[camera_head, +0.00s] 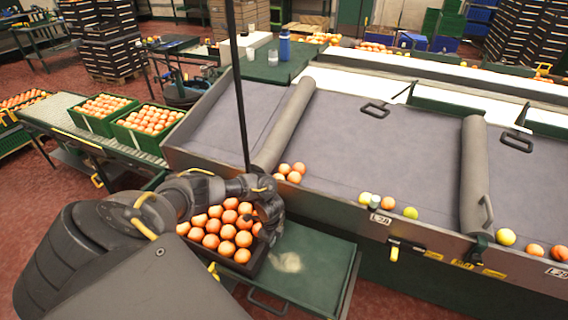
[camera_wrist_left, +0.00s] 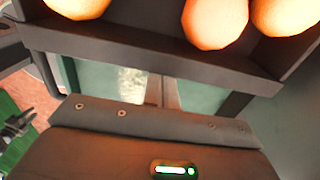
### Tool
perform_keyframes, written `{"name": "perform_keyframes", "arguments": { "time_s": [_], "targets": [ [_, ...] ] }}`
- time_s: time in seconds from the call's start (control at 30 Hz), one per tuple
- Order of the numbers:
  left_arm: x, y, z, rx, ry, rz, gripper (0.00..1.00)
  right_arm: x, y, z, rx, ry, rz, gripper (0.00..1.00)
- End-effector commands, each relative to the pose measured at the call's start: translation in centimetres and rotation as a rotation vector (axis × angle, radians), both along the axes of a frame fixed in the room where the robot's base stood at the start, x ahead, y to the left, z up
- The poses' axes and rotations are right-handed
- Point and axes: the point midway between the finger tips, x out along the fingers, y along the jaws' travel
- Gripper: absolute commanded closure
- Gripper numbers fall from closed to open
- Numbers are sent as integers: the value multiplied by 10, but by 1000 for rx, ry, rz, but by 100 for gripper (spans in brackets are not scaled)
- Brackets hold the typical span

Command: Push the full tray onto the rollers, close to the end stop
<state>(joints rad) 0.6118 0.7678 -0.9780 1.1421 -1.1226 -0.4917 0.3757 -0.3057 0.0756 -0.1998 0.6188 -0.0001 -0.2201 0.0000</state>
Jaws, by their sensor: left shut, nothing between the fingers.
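The full tray, a dark tray (camera_head: 258,259) heaped with oranges, sits on a green side table (camera_head: 320,262) in front of the sorting bench. My left gripper (camera_head: 272,218) is at the tray's right side, shut and empty. In the left wrist view the closed fingers (camera_wrist_left: 163,92) point at the outer face of the tray wall (camera_wrist_left: 150,46); I cannot tell whether they touch it. The roller conveyor (camera_head: 62,118) runs at the left and carries two green crates (camera_head: 97,127) of oranges. My arm hides part of the conveyor's near end. I cannot make out the end stop.
The grey sorting bench (camera_head: 390,145) borders the table behind and to the right, with several loose oranges (camera_head: 292,172) along its front edge. A thin dark pole (camera_head: 239,95) rises behind the tray. The table right of the tray is clear, with a pale patch on it.

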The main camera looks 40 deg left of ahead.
Motion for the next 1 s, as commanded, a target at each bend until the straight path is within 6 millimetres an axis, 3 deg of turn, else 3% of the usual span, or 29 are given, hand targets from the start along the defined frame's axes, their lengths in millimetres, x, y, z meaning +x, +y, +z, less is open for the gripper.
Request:
{"name": "perform_keyframes", "arguments": {
  "time_s": [0.03,0.37,0.7,0.83,1.0],
  "targets": [
    [-10,19,-4,10,10,7,100,0,-1,-3,-1,0,0,64],
    [-41,112,-7,10,9,7,100,4,-6,-24,-7,-5,2,64],
    [-70,204,-9,8,6,6,100,6,-6,-68,-7,-7,2,64],
    [-77,225,-7,5,4,4,100,6,-6,-80,-7,-8,2,64],
    [-80,233,-2,2,3,2,100,6,-3,-82,-4,-8,2,64]
  ]
}}
